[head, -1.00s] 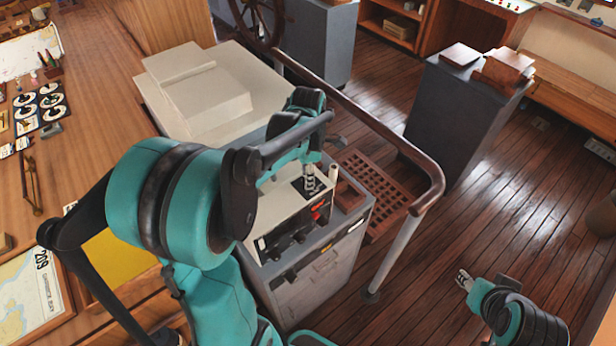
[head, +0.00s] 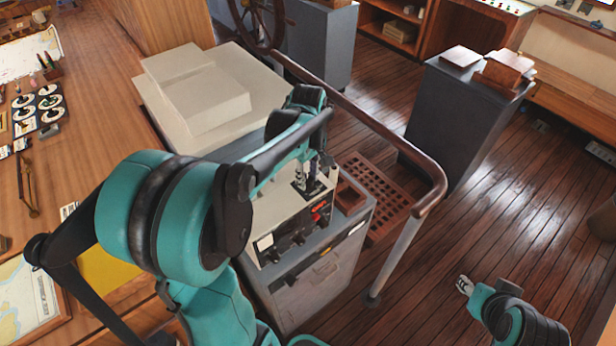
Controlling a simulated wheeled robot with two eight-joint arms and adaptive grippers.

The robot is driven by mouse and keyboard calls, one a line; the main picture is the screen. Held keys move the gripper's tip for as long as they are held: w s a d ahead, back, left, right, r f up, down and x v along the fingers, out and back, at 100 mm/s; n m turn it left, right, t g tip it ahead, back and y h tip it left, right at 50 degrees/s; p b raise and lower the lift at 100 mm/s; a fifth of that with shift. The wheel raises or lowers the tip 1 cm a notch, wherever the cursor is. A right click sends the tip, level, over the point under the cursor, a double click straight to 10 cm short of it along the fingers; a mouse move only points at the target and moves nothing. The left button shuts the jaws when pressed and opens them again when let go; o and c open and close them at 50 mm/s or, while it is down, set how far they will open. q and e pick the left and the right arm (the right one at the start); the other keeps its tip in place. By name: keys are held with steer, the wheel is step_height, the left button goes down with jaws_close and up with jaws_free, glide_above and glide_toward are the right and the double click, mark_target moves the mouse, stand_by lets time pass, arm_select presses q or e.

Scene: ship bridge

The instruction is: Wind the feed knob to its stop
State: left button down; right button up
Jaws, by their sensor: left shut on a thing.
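The instrument box (head: 270,220) with a cream case stands on the grey cabinet (head: 310,285) in the middle of the head view. My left gripper (head: 311,186) points down at the dark plate on top of this box. It is shut on the feed knob, which is mostly hidden by the fingers. My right gripper (head: 464,286) hangs over the floor at the lower right, well apart from the box. It is too small in view to tell whether its fingers are open.
Red and dark controls (head: 318,213) line the box's front. A brown wooden block (head: 349,197) sits right beside the box. A wooden handrail (head: 385,135) curves past the cabinet's right side. The chart table (head: 95,150) lies to the left.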

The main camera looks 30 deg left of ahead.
arm_select(q)
steer(key=m, duration=0.4)
steer(key=shift+m, duration=0.3)
steer(key=m+b, duration=0.1)
steer(key=m, duration=1.3)
steer(key=shift+m, duration=0.3)
steer(key=m, duration=0.4)
steer(key=shift+b, duration=0.3)
steer(key=m, duration=0.9)
steer(key=shift+m, duration=2.3)
